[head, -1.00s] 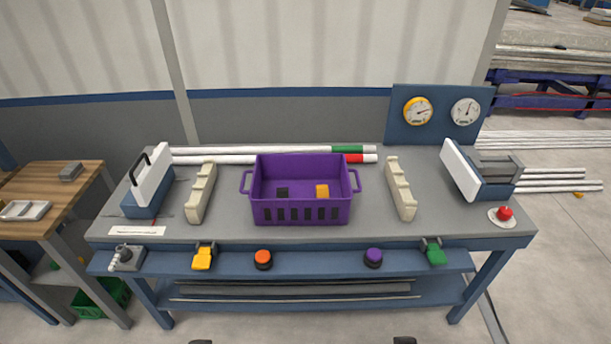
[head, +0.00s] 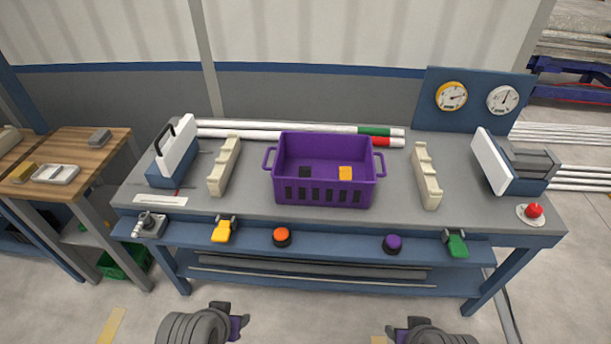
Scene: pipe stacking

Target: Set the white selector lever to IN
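A small grey box with a short white ribbed lever (head: 140,227) sits at the left end of the bench's blue front ledge; I take it to be the selector. The lever points left. Its markings are too small to read. My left gripper (head: 234,316) is low in the picture, in front of the bench and to the right of the lever, not touching it. My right gripper (head: 402,332) is at the bottom edge, right of centre, away from everything. Both are seen from behind, so their finger openings are hidden.
The ledge also carries a yellow clamp (head: 223,231), an orange button (head: 282,237), a purple button (head: 393,244) and a green clamp (head: 456,245). A white label strip (head: 160,200) lies behind the lever. A purple crate (head: 325,193) stands mid-bench. The floor in front is clear.

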